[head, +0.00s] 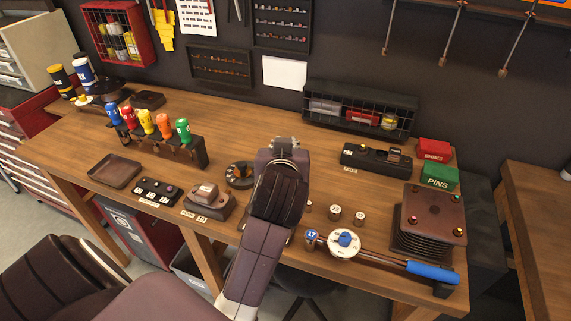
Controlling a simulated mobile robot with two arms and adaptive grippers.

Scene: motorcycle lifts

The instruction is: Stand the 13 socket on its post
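Small silvery sockets stand upright on the bench right of my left arm: one (335,212), another (360,217), and one (308,207) partly hidden by the arm. Their numbers are too small to read, so I cannot tell which is the 13. A low black block (158,191) with small round tops sits at the front left, and a longer black holder (376,158) at the back right; I cannot tell which bears the post. My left gripper (285,146) is over the bench middle, its fingers mostly hidden behind the wrist. My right gripper is out of view.
A torque wrench (432,272) with a blue handle lies along the front right, beside a blue 17 piece (311,235). A brown stacked block (430,222), red bin (433,150) and green bin (439,177) crowd the right. A ring-shaped dish (239,175) is left of my wrist.

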